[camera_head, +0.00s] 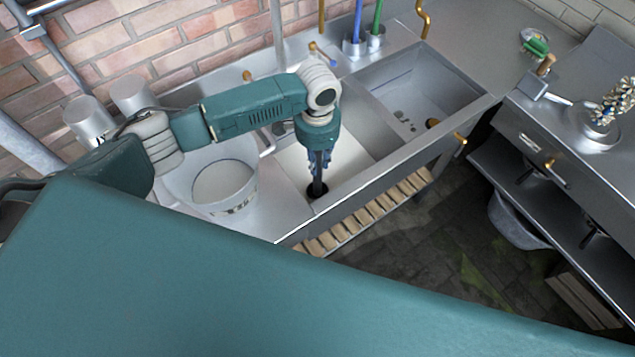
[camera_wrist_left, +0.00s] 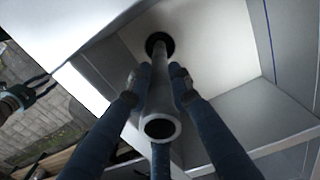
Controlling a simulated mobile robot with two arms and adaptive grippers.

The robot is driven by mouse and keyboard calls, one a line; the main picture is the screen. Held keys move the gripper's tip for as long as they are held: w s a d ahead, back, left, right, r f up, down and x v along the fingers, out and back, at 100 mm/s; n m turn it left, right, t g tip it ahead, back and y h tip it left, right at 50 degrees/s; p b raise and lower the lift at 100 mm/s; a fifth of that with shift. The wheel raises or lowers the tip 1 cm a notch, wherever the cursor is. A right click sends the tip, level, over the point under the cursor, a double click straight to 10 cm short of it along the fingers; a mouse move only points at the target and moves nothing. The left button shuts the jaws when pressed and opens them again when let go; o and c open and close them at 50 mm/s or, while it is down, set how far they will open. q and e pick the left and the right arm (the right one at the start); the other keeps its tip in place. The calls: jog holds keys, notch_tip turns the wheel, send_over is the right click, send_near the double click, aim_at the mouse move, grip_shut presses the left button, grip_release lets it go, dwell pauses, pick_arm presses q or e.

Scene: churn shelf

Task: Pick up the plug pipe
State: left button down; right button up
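The plug pipe (camera_wrist_left: 158,108) is a pale grey hollow tube in the left wrist view. It stands in the dark round drain hole (camera_wrist_left: 160,43) of a sink basin, its open top end towards the camera. My left gripper (camera_wrist_left: 158,82) has one blue finger on each side of the tube, and its pads look closed against it. In the head view my left gripper (camera_head: 318,165) points down into the left basin (camera_head: 352,145) and mostly hides the tube. A gripper with spread dark fingers, apparently my right one (camera_wrist_left: 38,92), shows at the left of the wrist view.
A white bucket (camera_head: 222,205) stands left of the basin. A steel counter (camera_head: 560,125) is at the right.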

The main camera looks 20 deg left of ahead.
jog(key=shift+w+a, duration=0.15)
jog(key=shift+w, duration=0.1)
